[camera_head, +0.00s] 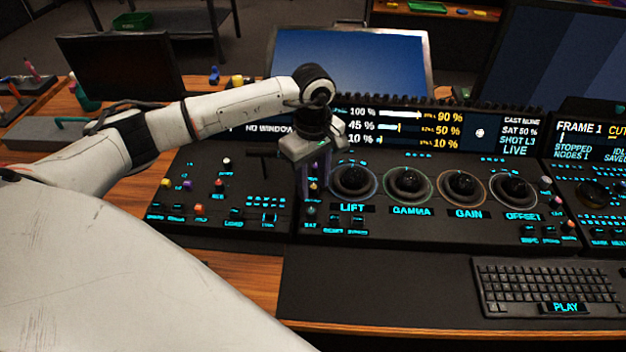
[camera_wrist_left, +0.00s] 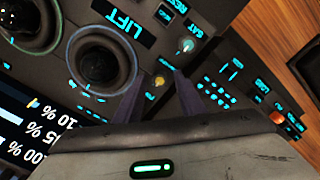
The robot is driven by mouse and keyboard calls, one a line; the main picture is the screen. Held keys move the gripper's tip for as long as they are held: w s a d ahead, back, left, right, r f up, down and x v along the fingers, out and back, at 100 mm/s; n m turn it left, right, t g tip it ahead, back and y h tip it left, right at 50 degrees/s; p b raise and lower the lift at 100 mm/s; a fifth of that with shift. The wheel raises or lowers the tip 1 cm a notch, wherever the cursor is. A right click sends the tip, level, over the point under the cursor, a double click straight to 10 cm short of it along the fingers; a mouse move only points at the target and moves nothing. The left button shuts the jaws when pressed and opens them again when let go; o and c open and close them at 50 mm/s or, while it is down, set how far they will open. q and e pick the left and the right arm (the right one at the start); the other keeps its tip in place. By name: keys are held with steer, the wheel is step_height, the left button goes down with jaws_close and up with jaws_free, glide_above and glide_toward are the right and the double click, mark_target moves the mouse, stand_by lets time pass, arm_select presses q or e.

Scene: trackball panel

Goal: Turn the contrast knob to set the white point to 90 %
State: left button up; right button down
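My left gripper (camera_head: 314,191) points down at the column of small knobs left of the LIFT trackball. In the left wrist view its two fingers stand apart (camera_wrist_left: 158,78), with a small yellowish knob (camera_wrist_left: 160,80) showing between their tips. I cannot tell whether they touch it. Its label is too small to read, so I cannot confirm it is the contrast knob. A pale knob by the SAT label (camera_wrist_left: 185,45) sits just beyond. The display (camera_head: 408,128) shows 100 %, 45 % and 10 % in white, beside 90 %, 50 % and 10 % in orange. My right gripper is not in view.
The LIFT trackball (camera_head: 353,180) is close beside the gripper; GAMMA (camera_head: 408,183), GAIN (camera_head: 462,186) and OFFSET (camera_head: 514,188) trackballs follow to the right. Small coloured knobs (camera_head: 199,208) stand left. A keyboard (camera_head: 545,287) lies in front. Monitors stand behind.

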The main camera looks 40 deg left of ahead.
arm_select(q)
jaws_close()
